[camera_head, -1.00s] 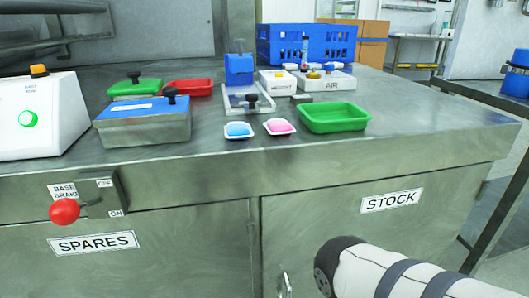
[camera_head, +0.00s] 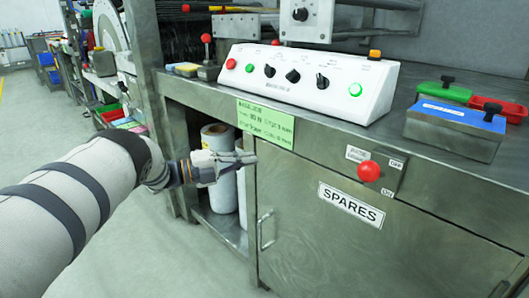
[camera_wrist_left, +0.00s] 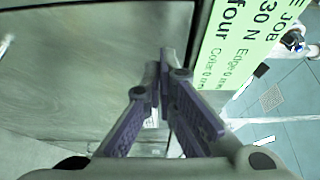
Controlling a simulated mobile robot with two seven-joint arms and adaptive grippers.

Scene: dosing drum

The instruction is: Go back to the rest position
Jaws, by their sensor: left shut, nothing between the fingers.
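My left gripper (camera_head: 232,160) reaches in from the left in the head view, in front of the open cabinet bay. It is shut and empty. In the left wrist view its two fingers (camera_wrist_left: 163,75) meet at the tips, with the green job label (camera_wrist_left: 245,40) beyond them to the right. The metal cabinet front fills the left of that view. In the head view the left arm is stretched forward, and the gripper is just left of the SPARES door. I cannot tell whether it touches anything.
A white control box (camera_head: 305,82) stands on the metal bench. A red knob (camera_head: 369,171) juts from the bench front above the SPARES door (camera_head: 340,225). White rolls (camera_head: 218,170) stand in the open bay. A blue-lidded box (camera_head: 455,130) is at right. Floor at lower left is clear.

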